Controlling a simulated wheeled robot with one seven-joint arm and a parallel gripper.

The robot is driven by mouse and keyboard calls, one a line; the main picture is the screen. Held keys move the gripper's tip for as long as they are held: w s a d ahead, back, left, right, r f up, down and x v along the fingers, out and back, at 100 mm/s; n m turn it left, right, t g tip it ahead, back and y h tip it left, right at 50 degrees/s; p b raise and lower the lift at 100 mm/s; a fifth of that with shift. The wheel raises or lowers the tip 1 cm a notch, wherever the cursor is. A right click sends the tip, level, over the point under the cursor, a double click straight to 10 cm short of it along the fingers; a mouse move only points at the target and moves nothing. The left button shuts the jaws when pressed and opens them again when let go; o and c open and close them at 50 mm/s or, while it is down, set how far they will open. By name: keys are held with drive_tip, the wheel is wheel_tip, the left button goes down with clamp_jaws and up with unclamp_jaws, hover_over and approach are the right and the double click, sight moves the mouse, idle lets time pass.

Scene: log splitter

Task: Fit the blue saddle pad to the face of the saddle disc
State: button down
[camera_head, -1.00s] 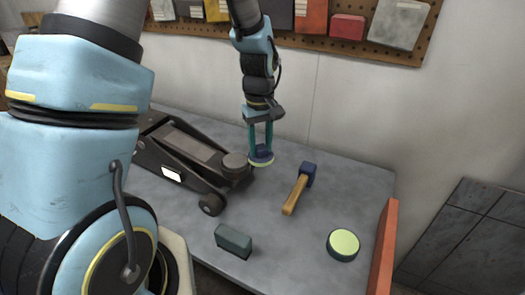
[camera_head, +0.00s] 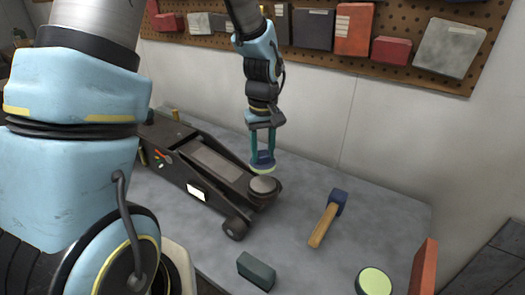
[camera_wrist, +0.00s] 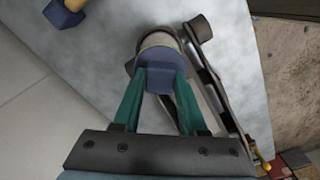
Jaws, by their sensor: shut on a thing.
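My gripper (camera_head: 263,152) is shut on the blue saddle pad (camera_head: 262,164), whose pale yellow-green rim shows at its lower edge. The round, dark grey saddle disc (camera_head: 264,187) is at the near end of the black floor jack (camera_head: 205,172) on the bench. In the head view the pad appears just above and behind the disc; I cannot tell whether they touch. In the wrist view the blue pad (camera_wrist: 163,68) is between my fingertips, and it hides much of the round thing beyond it.
A blue-headed hammer with a wooden handle (camera_head: 324,222) lies right of the jack. A dark green block (camera_head: 257,271), a round pad with a pale green top (camera_head: 375,281) and an upright red board (camera_head: 423,268) are nearer the front. Bare bench (camera_head: 300,190) lies between jack and hammer.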

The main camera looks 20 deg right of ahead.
sight(263, 167)
drive_tip(key=shift+f+b, duration=1.7)
drive_tip(key=shift+f, duration=0.9)
drive_tip(key=shift+f, duration=0.4)
drive_tip(key=shift+f+b, duration=0.5)
drive_tip(key=shift+b, duration=0.1)
drive_tip(key=shift+c, duration=1.8)
unclamp_jaws()
wheel_tip(263, 167, up, 11)
drive_tip(key=shift+f+b, duration=0.1)
drive_tip(key=shift+b, duration=1)
